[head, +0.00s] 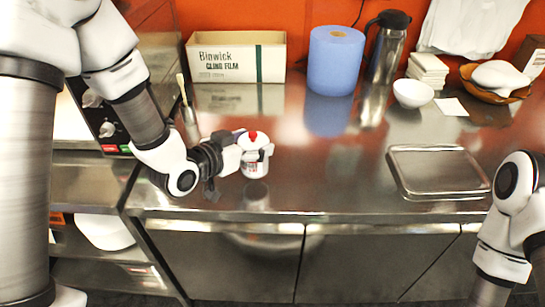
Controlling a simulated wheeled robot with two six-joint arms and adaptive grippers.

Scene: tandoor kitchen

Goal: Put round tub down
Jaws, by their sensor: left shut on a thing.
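The round tub (255,168) is small and white with a red top and some red print low on its side. My left gripper (262,153) is shut on it from the left, with its fingers around the upper part. The tub is upright over the front left part of the steel counter (325,185). I cannot tell whether its base touches the counter. My right arm shows at the right edge, but its gripper is out of view.
A cling film box (236,60), a blue paper roll (335,62) and a steel flask (388,48) stand at the back. A white bowl (412,94) is at right. A flat metal tray (437,172) lies front right. The counter's middle is clear.

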